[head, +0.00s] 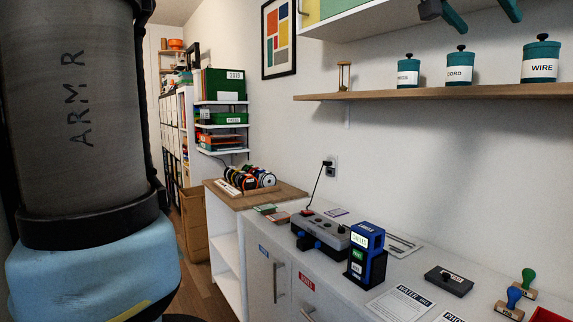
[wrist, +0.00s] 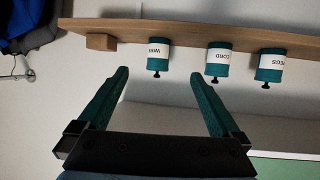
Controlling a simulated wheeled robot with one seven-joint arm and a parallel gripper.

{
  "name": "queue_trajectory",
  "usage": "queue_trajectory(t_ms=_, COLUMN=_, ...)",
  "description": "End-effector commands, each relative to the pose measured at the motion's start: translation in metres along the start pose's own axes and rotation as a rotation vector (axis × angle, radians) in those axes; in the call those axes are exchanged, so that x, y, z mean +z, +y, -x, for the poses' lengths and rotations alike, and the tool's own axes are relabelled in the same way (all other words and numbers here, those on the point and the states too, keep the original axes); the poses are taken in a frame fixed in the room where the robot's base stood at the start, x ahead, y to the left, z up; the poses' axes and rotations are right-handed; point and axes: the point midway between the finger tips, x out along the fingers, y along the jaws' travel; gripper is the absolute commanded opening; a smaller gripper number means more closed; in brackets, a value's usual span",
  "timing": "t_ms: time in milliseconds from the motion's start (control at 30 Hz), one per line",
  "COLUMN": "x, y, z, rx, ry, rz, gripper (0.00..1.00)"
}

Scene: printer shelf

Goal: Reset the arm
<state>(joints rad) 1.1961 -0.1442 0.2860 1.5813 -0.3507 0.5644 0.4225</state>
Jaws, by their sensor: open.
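My arm fills the left of the head view, with a grey link and a light blue joint close to the camera. My gripper (head: 489,24) shows at the top right of the head view, in front of the upper cabinet and above the shelf canisters. In the wrist view my gripper (wrist: 160,74) has its two teal fingers spread wide, with nothing between them. The wrist view is upside down: the WIRE canister (wrist: 159,53), CORD canister (wrist: 218,61) and PEGS canister (wrist: 270,66) appear beyond the fingertips, apart from them.
The wooden shelf (head: 400,95) carries the canisters and an hourglass (head: 344,76).

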Motion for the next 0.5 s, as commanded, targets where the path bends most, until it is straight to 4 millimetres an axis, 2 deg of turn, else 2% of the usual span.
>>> queue_trajectory(t_ms=333, x=0.036, y=-0.028, z=-0.013, rx=-0.056, ry=-0.068, rz=0.038, gripper=1.0)
queue_trajectory(t_ms=500, x=0.068, y=-0.051, z=-0.02, rx=-0.101, ry=-0.124, rz=0.072, gripper=1.0)
